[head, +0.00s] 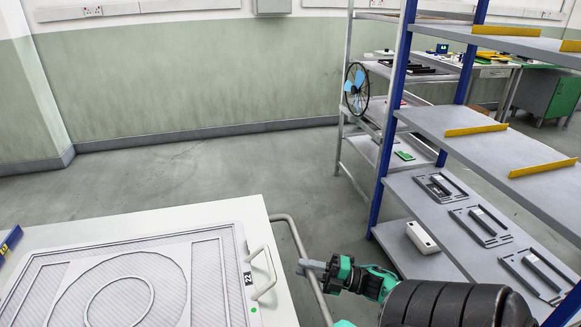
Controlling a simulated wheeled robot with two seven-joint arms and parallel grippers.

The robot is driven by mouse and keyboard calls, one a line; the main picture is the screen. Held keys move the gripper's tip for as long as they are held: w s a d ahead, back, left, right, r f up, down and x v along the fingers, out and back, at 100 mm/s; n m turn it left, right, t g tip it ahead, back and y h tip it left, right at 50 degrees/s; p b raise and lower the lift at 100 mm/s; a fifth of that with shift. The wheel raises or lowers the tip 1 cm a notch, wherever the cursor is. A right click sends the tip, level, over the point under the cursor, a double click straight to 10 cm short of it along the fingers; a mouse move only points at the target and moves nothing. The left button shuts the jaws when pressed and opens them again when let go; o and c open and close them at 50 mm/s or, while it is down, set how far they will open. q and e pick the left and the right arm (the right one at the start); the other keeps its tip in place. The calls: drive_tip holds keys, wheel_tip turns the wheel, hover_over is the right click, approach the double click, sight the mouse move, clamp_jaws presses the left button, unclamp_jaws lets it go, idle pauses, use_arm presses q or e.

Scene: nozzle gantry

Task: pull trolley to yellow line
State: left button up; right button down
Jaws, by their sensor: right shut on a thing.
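The trolley (215,215) is at the lower left, with a pale top carrying a framed panel (205,285) marked with circles and the number 22. A grey tubular handle (290,228) sticks out from its right side. My right gripper (308,267), with green and dark parts, reaches in from the lower right and is shut on this handle. The trolley's wheels are hidden. No yellow line shows on the floor. My left gripper is not in view.
A shelf rack with blue posts (392,110) and yellow strips stands close on the right; a white box (422,237) lies on its low shelf. Open grey floor (200,177) extends behind the trolley to the green and white wall (190,75).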

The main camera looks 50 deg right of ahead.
drive_tip(key=shift+s+d, duration=0.4)
drive_tip(key=shift+d, duration=0.2)
drive_tip(key=shift+s+d, duration=0.4)
drive_tip(key=shift+d, duration=0.2)
drive_tip(key=c, duration=1.7)
unclamp_jaws()
drive_tip(key=o, duration=0.4)
drive_tip(key=shift+s+d, duration=0.15)
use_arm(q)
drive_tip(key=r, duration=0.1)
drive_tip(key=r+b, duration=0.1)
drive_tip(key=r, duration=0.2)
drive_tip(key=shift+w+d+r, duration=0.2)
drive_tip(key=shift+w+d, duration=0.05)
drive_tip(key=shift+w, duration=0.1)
use_arm(e)
drive_tip(key=shift+o, duration=0.2)
drive_tip(key=v, duration=1.4)
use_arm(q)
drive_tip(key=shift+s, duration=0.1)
